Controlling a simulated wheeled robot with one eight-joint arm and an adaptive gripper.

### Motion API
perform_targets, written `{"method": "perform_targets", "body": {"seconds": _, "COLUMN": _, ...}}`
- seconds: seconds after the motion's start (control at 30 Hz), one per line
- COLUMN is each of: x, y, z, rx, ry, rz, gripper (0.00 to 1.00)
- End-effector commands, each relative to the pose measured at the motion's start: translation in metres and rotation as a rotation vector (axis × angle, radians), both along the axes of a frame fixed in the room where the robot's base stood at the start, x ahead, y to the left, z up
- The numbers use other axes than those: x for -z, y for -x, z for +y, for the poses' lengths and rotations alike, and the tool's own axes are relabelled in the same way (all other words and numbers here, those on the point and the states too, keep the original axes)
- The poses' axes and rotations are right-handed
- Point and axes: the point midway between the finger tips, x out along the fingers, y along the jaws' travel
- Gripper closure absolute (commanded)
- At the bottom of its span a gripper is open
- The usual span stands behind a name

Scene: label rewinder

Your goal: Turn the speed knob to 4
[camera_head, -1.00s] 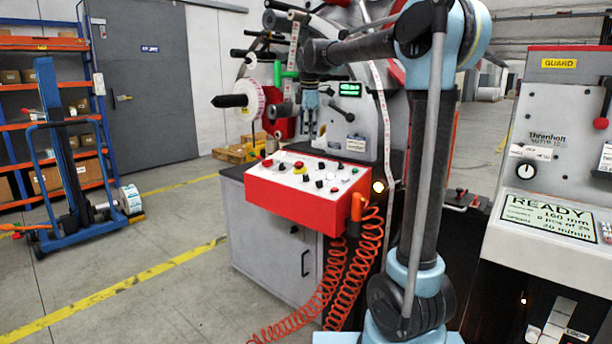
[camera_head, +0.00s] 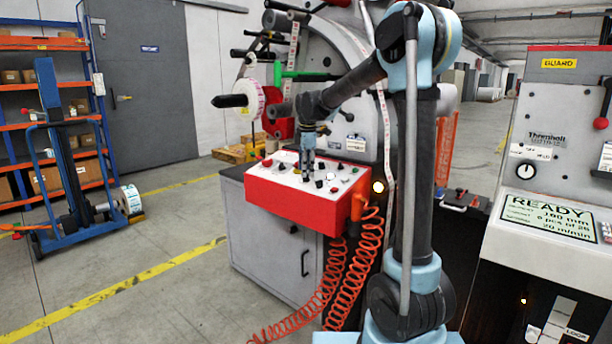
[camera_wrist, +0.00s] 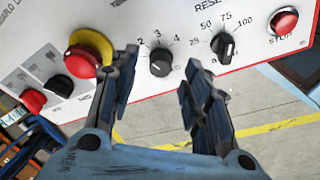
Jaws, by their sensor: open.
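The control panel is a red box with a white top (camera_head: 290,205), and my gripper (camera_head: 306,178) is low over it in the head view. In the wrist view my gripper (camera_wrist: 158,90) is open and empty, its two fingers apart. A black knob with a scale showing 2, 3 and 4 (camera_wrist: 160,62) sits between and just beyond the fingertips. Its white pointer mark is too small to read surely. To its right is another black knob (camera_wrist: 226,46) with a 25, 50, 75, 100 scale. Which label names the speed knob is not readable.
In the wrist view a red mushroom button on yellow (camera_wrist: 84,58) is close to the left finger. A red button (camera_wrist: 284,20) lies at the right, and a black (camera_wrist: 60,86) and a red one (camera_wrist: 33,100) at the left. Orange coiled hoses (camera_head: 335,270) hang below the panel.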

Motion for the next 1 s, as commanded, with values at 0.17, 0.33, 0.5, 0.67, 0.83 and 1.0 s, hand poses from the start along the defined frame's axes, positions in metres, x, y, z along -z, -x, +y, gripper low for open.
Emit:
{"method": "perform_targets", "body": {"seconds": 0.17, "x": 0.018, "y": -0.003, "z": 0.001, "rx": 0.0, "ry": 0.0, "rz": 0.0, "gripper": 0.56}}
{"method": "perform_targets", "body": {"seconds": 0.33, "x": 0.024, "y": -0.004, "z": 0.001, "rx": 0.0, "ry": 0.0, "rz": 0.0, "gripper": 0.56}}
{"method": "perform_targets", "body": {"seconds": 0.5, "x": 0.024, "y": -0.004, "z": 0.001, "rx": 0.0, "ry": 0.0, "rz": 0.0, "gripper": 0.56}}
{"method": "perform_targets", "body": {"seconds": 0.67, "x": 0.024, "y": -0.004, "z": 0.001, "rx": 0.0, "ry": 0.0, "rz": 0.0, "gripper": 0.77}}
{"method": "perform_targets", "body": {"seconds": 0.83, "x": 0.024, "y": -0.004, "z": 0.001, "rx": 0.0, "ry": 0.0, "rz": 0.0, "gripper": 1.0}}
{"method": "perform_targets", "body": {"seconds": 1.0, "x": 0.024, "y": -0.004, "z": 0.001, "rx": 0.005, "ry": -0.001, "rz": -0.002, "gripper": 1.0}}
